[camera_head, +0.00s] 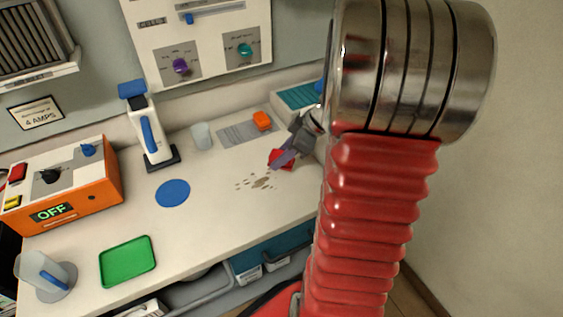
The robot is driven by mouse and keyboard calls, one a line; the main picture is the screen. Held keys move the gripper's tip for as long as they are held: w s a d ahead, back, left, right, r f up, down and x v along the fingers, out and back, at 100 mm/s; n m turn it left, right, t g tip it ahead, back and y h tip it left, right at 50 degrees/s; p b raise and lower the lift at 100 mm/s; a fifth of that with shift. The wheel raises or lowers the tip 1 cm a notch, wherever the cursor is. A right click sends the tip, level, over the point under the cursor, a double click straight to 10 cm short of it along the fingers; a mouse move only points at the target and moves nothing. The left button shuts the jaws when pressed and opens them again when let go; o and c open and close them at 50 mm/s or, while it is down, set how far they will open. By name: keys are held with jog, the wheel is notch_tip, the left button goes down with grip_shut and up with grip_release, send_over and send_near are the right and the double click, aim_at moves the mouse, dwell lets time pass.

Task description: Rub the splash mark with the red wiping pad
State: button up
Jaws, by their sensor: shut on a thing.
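The splash mark (261,183) is a patch of brown spots on the white worktop, right of the blue disc. The red wiping pad (275,155) is just behind and right of the mark, partly hidden by my gripper. My gripper (279,161) is shut on the pad, low over the worktop. I cannot tell whether the pad touches the surface. My red and silver arm hides much of the right side.
A blue disc (173,193), a green tray (128,261) and a clear jug (42,272) are to the left. An orange OFF box (70,190), a blue-and-white device (150,135), a cup (202,136) and an orange object (262,121) stand behind. The front middle is clear.

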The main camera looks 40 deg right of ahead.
jog(key=shift+r, duration=1.3)
